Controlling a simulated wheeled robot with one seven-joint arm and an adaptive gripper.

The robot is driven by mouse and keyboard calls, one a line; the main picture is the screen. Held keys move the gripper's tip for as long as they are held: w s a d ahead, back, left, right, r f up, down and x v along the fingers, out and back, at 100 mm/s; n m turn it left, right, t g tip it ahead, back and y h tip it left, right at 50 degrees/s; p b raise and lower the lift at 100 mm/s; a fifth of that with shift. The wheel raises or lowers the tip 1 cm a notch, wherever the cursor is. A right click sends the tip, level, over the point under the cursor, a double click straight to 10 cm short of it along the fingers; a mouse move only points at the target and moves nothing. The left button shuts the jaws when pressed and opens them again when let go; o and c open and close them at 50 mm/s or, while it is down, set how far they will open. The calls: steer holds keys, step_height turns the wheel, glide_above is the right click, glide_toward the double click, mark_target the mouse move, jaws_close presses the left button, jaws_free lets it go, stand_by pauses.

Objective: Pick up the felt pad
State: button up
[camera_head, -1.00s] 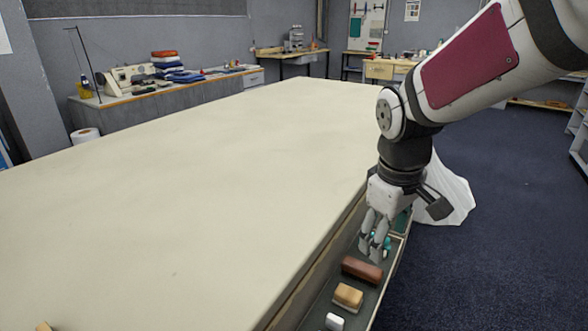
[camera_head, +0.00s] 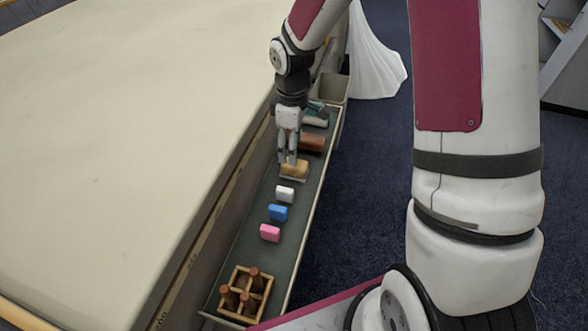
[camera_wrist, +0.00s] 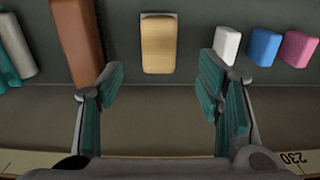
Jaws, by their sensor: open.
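A tan block with rounded corners (camera_head: 297,170), which looks most like the felt pad, lies in the long narrow tray (camera_head: 245,246) along the table's edge. It also shows in the wrist view (camera_wrist: 158,44), upper middle. I cannot make out its material. My gripper (camera_head: 288,161) points down into the tray, just beside and above the block in the head view. In the wrist view my gripper (camera_wrist: 160,90) is open and empty, and the block lies ahead, between the lines of the two fingers.
A long brown block (camera_wrist: 79,38) lies left of the tan block, close to the left finger. White (camera_wrist: 227,44), blue (camera_wrist: 264,47) and pink (camera_wrist: 299,48) pieces lie to the right. A wooden peg holder (camera_head: 245,292) stands at the tray's near end. The tabletop (camera_head: 130,130) is clear.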

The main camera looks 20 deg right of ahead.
steer(key=shift+s+d+f+b, duration=0.15)
steer(key=shift+f+b, duration=0.3)
steer(key=shift+f, duration=1.5)
steer(key=shift+w+d+f+b, duration=0.1)
steer(key=shift+f+b, duration=0.3)
steer(key=shift+f, duration=1.5)
steer(key=c, duration=1.4)
steer(key=shift+o, duration=0.2)
steer(key=shift+r, duration=0.1)
step_height(320, 180, up, 10)
steer(key=shift+f+p, duration=0.1)
steer(key=shift+p, duration=1.05)
